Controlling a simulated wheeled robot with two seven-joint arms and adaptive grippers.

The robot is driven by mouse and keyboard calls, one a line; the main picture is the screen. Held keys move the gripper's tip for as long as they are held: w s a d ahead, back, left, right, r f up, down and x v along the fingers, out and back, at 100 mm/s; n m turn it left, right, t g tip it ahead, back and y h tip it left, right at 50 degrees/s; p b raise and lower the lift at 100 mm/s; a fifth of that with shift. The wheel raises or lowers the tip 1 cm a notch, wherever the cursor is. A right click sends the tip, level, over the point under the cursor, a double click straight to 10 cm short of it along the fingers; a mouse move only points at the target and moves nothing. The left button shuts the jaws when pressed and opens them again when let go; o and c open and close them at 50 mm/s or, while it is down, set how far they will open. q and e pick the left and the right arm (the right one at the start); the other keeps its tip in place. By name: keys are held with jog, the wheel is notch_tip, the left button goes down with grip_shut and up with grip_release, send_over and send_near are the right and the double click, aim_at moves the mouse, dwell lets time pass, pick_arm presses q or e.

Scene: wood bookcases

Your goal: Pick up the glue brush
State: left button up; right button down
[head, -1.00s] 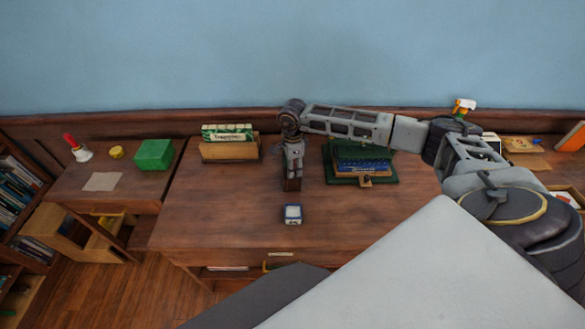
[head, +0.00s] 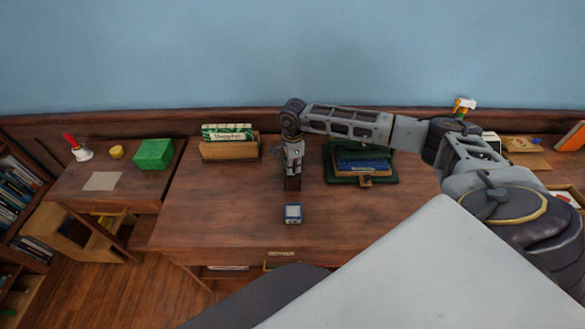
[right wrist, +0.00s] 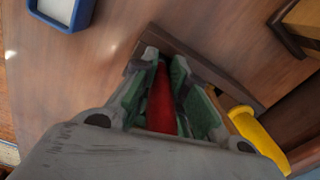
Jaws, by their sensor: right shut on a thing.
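My right gripper (head: 292,170) points down over the middle of the desk. In the right wrist view its green-padded fingers (right wrist: 165,72) are shut on a red handle (right wrist: 161,102), which I take to be the glue brush. The brush end is hidden, and the head view does not show the handle clearly. A dark brown wooden piece (head: 292,184) shows right below the gripper; I cannot tell whether the handle touches it. My left gripper is not in view.
A blue and white box (head: 293,213) stands in front of the gripper. A wooden card box (head: 230,152) is to the left, a green box with books (head: 340,178) to the right. A yellow thing (right wrist: 258,135) shows beside the fingers. The desk's front left is clear.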

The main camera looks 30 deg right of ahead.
jog(key=shift+r, duration=0.1)
jog(key=shift+r+b, duration=0.85)
jog(key=shift+r, duration=4.1)
jog(key=shift+f, duration=0.1)
